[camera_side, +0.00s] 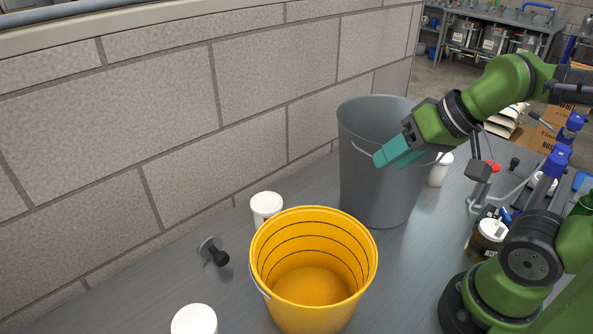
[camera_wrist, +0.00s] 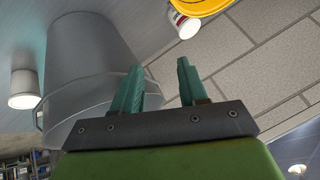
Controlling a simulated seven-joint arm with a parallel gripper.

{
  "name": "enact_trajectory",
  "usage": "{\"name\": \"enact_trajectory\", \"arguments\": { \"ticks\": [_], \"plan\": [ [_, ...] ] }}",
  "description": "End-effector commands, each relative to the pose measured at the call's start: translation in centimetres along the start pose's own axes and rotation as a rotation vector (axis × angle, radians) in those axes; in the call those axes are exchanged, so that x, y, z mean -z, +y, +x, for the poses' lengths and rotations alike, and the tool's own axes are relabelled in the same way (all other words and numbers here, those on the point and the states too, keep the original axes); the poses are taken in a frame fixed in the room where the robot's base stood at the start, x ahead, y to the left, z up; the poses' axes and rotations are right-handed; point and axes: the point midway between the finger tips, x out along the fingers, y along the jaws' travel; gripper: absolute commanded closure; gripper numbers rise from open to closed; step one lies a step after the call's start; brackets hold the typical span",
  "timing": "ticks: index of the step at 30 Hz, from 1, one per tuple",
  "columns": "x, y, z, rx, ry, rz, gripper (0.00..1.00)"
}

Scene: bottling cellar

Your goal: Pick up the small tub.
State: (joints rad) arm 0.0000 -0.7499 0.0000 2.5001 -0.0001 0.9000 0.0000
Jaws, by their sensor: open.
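Several small white tubs stand on the grey bench, and I cannot tell which one the task means. One tub (camera_side: 267,207) is behind the yellow bucket, near the wall; a white tub beside the yellow bucket also shows at the top of the wrist view (camera_wrist: 184,25). Another tub (camera_side: 194,321) is at the front, cut by the lower edge. A third (camera_side: 440,170) is right of the grey bin, partly hidden; a white tub shows at the left of the wrist view (camera_wrist: 24,88). My gripper (camera_side: 386,155) is open and empty, high by the grey bin; its teal fingers (camera_wrist: 160,66) are apart.
The large grey bin (camera_side: 372,200) and the yellow bucket (camera_side: 313,308) take up the middle of the bench. A dark knob-like fitting (camera_side: 216,253) is left of the bucket. The block wall (camera_side: 165,120) runs behind. A white-lidded jar (camera_side: 489,237) stands near my base.

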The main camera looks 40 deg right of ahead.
Motion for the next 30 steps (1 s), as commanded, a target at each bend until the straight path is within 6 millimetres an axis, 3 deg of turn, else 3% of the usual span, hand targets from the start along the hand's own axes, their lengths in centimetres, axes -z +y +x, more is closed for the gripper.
{"name": "enact_trajectory", "arguments": {
  "ticks": [2, 12, 22, 29, 30],
  "plan": [
    [0.0, 0.0, 0.0, 0.0, 0.0, 0.0, 0.53],
    [0.0, 0.0, 0.0, 0.0, 0.0, 0.0, 0.01],
    [0.3, -0.2, -0.3, 0.001, 0.002, 0.0, 0.01],
    [2.8, -2.0, -4.4, 0.003, 0.006, 0.0, 0.01],
    [3.8, -1.3, -4.2, -0.027, -0.011, 0.023, 0.01]
  ]
}}
